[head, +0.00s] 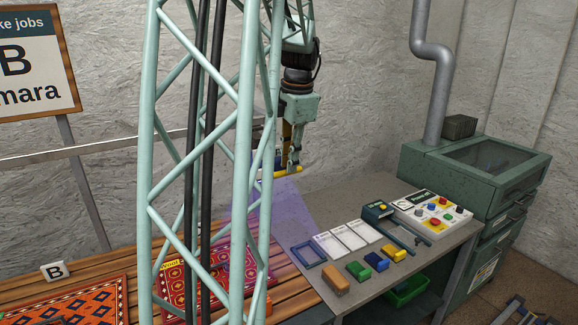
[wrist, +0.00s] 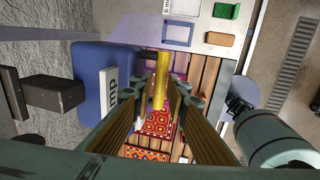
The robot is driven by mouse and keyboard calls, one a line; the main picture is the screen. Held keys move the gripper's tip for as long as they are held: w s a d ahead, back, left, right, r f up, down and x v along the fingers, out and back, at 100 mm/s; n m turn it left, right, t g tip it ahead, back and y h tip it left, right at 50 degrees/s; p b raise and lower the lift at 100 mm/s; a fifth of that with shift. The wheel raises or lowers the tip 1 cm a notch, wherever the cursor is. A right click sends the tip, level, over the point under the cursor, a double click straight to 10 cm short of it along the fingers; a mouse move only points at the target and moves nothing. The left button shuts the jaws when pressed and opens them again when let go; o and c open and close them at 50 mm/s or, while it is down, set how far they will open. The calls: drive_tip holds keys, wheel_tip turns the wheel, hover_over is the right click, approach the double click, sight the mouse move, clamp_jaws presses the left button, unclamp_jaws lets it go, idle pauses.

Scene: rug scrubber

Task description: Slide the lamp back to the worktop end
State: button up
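The lamp shows in the wrist view as a blue housing (wrist: 90,62) with a white label, left of my fingers. Its yellow handle bar (wrist: 162,68) runs between my two finger pads. In the head view the yellow bar (head: 283,173) is at my fingertips, and most of the housing is hidden behind my lattice column. My gripper (head: 292,164) points down over the bar. It looks open, with the pads either side of the bar and narrow gaps beside it. Violet light falls below. The grey worktop (head: 400,288) is to the right of the lamp.
Red patterned rugs (head: 80,300) lie on the wooden slats at left, with a B tag (head: 54,271). The worktop holds a blue frame (head: 309,252), white cards, several coloured blocks and a button panel (head: 432,213). A green cabinet (head: 470,172) stands beyond.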

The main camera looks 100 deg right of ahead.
wheel_tip(320, 180, up, 10)
drive_tip(key=a, duration=0.1)
drive_tip(key=shift+s+a+r, duration=0.15)
drive_tip(key=shift+s+a, duration=0.2)
drive_tip(key=shift+a, duration=0.05)
idle(0.9)
